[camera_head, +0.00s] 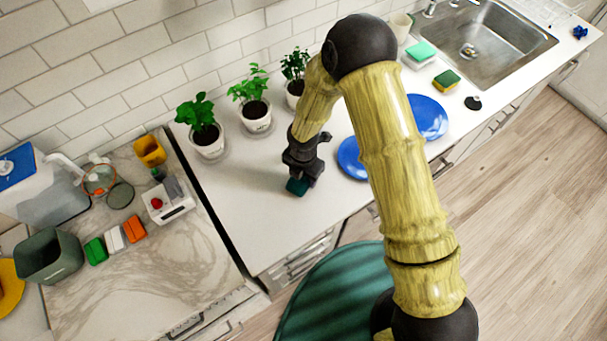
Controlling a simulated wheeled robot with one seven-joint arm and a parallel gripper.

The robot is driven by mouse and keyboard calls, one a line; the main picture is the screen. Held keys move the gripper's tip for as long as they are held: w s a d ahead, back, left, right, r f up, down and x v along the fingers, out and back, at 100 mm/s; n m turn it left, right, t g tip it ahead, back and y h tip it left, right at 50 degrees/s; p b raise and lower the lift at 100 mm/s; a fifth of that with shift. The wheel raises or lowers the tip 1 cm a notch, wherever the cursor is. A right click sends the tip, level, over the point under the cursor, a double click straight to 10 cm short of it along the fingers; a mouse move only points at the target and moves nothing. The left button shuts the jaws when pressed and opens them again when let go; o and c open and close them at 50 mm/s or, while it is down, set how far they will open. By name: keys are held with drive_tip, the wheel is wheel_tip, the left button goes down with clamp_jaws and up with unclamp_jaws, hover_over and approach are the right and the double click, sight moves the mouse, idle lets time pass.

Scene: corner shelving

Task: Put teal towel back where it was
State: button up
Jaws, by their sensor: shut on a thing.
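The teal towel (297,187) is a small dark teal bundle under my gripper (300,178). My gripper points down over the white counter (257,216) and is shut on the towel. Only a small part of the towel shows below the jaws. I cannot tell whether the towel touches the counter or hangs just above it.
Potted plants (255,111) stand along the tiled wall behind my gripper. Blue plates (351,158) lie to the right, partly behind my arm. A sink (487,45) is at the far right. The marble counter (165,262) at left holds several small items. Bare white counter lies left of my gripper.

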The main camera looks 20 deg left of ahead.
drive_tip(key=shift+f, duration=0.5)
drive_tip(key=o, duration=1)
drive_tip(key=shift+f, duration=0.1)
drive_tip(key=shift+c, duration=0.2)
wheel_tip(320, 180, up, 12)
drive_tip(key=b, duration=0.2)
